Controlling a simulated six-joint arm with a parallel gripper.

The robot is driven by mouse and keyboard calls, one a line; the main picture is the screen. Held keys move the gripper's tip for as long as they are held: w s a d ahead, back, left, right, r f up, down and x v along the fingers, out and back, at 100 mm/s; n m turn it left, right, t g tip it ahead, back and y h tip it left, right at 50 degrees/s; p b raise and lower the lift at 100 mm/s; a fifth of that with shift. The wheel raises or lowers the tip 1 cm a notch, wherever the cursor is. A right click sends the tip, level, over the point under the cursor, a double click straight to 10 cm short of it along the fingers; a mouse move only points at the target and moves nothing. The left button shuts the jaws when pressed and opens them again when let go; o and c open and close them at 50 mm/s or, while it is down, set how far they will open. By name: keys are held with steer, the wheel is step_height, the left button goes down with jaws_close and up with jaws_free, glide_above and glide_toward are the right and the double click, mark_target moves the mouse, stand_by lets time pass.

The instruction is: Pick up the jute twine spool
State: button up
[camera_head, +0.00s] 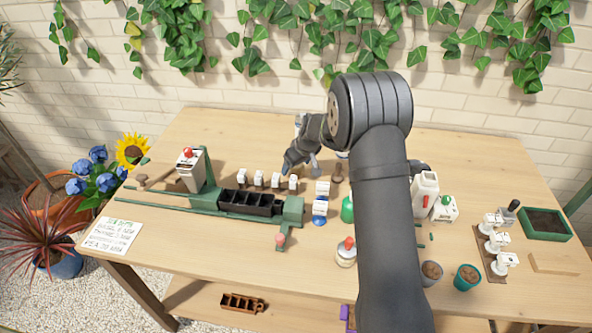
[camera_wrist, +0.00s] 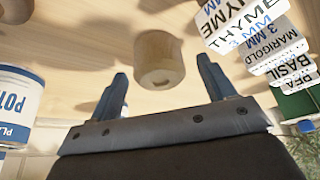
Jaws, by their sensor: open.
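A tan, rounded cylinder with a small dark hole in its face, which looks like the jute twine spool (camera_wrist: 158,60), is on the wooden table in the wrist view. It appears between and beyond my fingertips, apart from both. My gripper (camera_wrist: 162,72) is open, with nothing between its fingers. In the head view, my gripper (camera_head: 301,167) is low over the back middle of the table, behind the row of white labelled blocks. I cannot make out the spool there; my arm and gripper cover that area.
White labelled blocks (camera_wrist: 281,65) stand to the right in the wrist view; a blue-and-white can (camera_wrist: 18,105) is at left. In the head view, a black tray (camera_head: 250,203) in a green fixture is left of my arm. A white bottle (camera_head: 424,193) is right of it.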

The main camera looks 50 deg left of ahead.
steer(key=shift+a+f, duration=0.2)
steer(key=shift+f, duration=0.3)
steer(key=c, duration=1.1)
steer(key=shift+o, duration=0.2)
steer(key=shift+r, duration=0.1)
